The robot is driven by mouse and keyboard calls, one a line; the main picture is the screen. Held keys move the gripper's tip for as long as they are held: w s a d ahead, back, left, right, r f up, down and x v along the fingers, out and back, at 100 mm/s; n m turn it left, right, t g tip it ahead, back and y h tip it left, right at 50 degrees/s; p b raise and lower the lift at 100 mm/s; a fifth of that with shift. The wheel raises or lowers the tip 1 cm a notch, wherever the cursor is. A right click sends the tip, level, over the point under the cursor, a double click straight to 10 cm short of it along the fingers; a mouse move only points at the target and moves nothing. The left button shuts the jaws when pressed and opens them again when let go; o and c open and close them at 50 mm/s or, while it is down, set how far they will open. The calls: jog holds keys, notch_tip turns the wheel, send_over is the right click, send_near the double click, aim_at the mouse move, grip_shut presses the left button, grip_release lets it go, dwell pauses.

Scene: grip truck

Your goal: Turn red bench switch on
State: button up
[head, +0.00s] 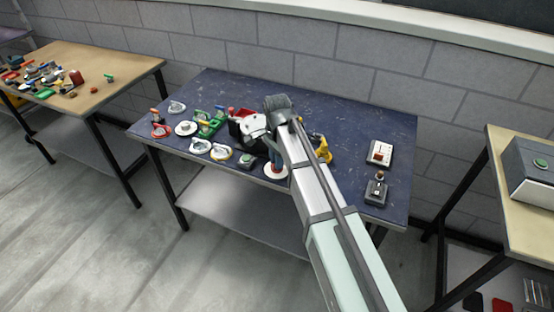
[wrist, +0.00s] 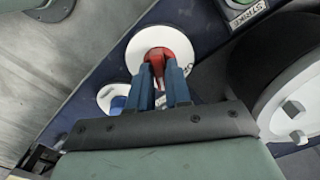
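A red switch handle (wrist: 157,56) stands on a white round base (wrist: 178,38) in the wrist view. In the head view the same white base (head: 276,172) sits near the front edge of the blue bench, partly hidden by my arm. My gripper (wrist: 160,70) points down at the handle, with one blue fingertip on each side of it. The red part shows in the narrow gap between the fingers. I cannot tell whether the fingers press on it. In the head view my gripper (head: 273,156) is small and mostly covered by my arm.
The blue bench (head: 345,115) also bears a white plate with a red switch (head: 380,152), a dark box with a knob (head: 376,190), a green-button box (head: 246,161) and a yellow item (head: 322,147). Several round-based items crowd the left. A white disc with blue (wrist: 113,98) is close to my fingers.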

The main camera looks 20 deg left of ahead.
jog(key=o, duration=0.4)
jog(key=shift+c, duration=0.2)
notch_tip(320, 180, up, 14)
dwell(0.5)
jog(key=shift+f, duration=0.15)
dwell(0.3)
